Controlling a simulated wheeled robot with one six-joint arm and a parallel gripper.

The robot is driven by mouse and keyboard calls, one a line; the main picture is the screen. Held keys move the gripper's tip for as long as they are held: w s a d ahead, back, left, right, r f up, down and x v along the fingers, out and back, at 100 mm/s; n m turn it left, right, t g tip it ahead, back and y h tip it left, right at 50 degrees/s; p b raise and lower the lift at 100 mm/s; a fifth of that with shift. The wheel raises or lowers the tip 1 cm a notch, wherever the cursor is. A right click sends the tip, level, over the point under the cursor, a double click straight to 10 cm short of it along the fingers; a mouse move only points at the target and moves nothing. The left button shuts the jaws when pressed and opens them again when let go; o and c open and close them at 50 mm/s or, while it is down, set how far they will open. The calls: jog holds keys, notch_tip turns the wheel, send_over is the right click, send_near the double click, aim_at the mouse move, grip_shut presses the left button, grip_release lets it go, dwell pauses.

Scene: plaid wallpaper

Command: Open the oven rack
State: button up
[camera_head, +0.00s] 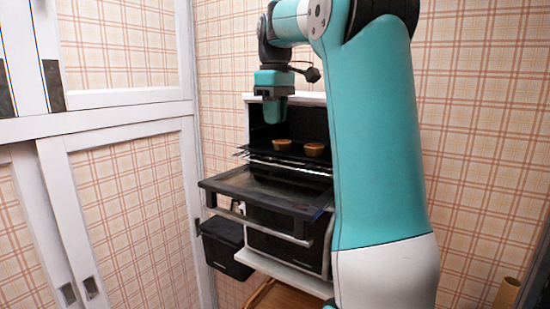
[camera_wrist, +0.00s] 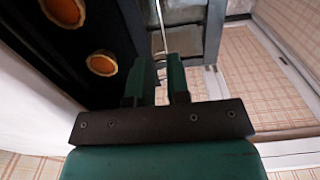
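The oven (camera_head: 318,115) stands by the wall with its glass door (camera_head: 265,188) folded down. Inside, the dark rack (camera_head: 255,153) has a wire front edge and carries two small tarts, one on the left (camera_head: 281,145) and one on the right (camera_head: 313,149). My gripper (camera_head: 270,120) points down at the oven's opening, left of the tarts. In the wrist view, my gripper's fingers (camera_wrist: 161,80) are apart. A thin metal rod (camera_wrist: 160,25) of the rack lines up with the gap between them. Whether they touch it is unclear. The tarts lie to the left there.
A dark bin-like box (camera_head: 226,246) hangs or stands below the door at the left. White-framed panels (camera_head: 125,130) stand to the left of the oven. The lowered door juts out below the rack. The floor in front is mostly hidden.

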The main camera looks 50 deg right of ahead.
notch_tip(320, 180, down, 10)
jog(key=shift+f+p, duration=0.2)
jog(key=shift+p, duration=0.45)
jog(key=shift+c, duration=0.2)
grip_shut()
